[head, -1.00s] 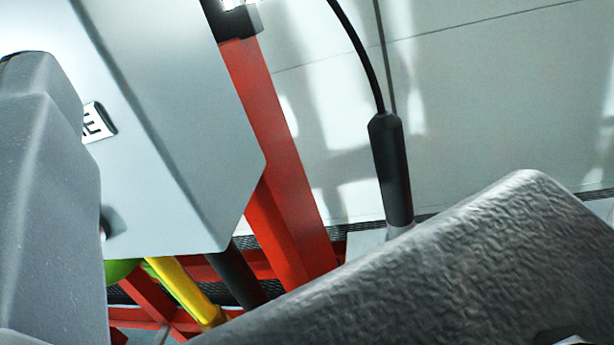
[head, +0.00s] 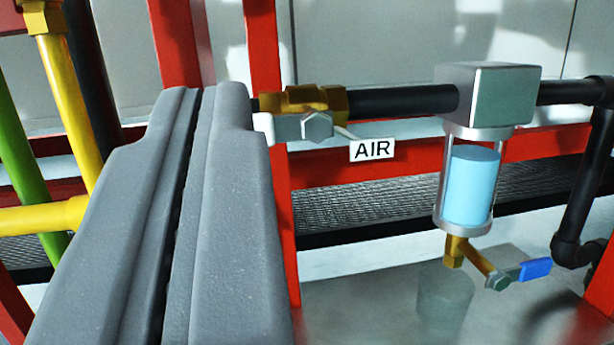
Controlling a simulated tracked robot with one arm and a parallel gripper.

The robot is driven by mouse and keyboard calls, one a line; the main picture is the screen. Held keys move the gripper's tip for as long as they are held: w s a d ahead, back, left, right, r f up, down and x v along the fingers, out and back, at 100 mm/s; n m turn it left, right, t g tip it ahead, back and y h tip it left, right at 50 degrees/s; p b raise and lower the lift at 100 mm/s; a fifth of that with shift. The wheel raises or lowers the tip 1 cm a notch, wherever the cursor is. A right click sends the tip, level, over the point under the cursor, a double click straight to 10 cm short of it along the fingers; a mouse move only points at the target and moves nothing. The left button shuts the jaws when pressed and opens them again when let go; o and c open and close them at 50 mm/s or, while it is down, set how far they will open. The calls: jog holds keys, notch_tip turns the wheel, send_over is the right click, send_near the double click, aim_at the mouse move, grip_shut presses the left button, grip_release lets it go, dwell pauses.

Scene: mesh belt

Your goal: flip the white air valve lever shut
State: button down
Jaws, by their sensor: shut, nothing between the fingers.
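The air valve (head: 305,100) is a brass body on a black horizontal pipe, right of my gripper in the head view. A hex nut sits on its front. A grey lever arm runs left from the nut, and a bit of the white lever (head: 264,126) shows at its end. The rest of the lever is hidden behind my right finger. A white AIR tag (head: 372,150) hangs just right of the valve. My gripper (head: 203,98) is shut and empty, its fingers large in the left of the view. I cannot tell whether it touches the lever.
A filter bowl with blue content (head: 473,185) hangs right of the valve, with a small blue-handled valve (head: 533,269) below it. Red frame posts (head: 265,45) stand behind. Yellow (head: 70,110) and green pipes are at the left. A mesh belt (head: 400,200) runs behind.

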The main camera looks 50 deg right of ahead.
dwell(0.3)
jog(key=w+d+b, duration=0.4)
jog(key=w+d, duration=0.1)
jog(key=w, duration=0.2)
jog(key=shift+w+d+f, duration=0.25)
jog(key=shift+d+f, duration=0.05)
jog(key=shift+d, duration=0.1)
jog(key=shift+d+n+p, duration=0.1)
jog(key=shift+n+p, duration=0.2)
jog(key=shift+p, duration=0.2)
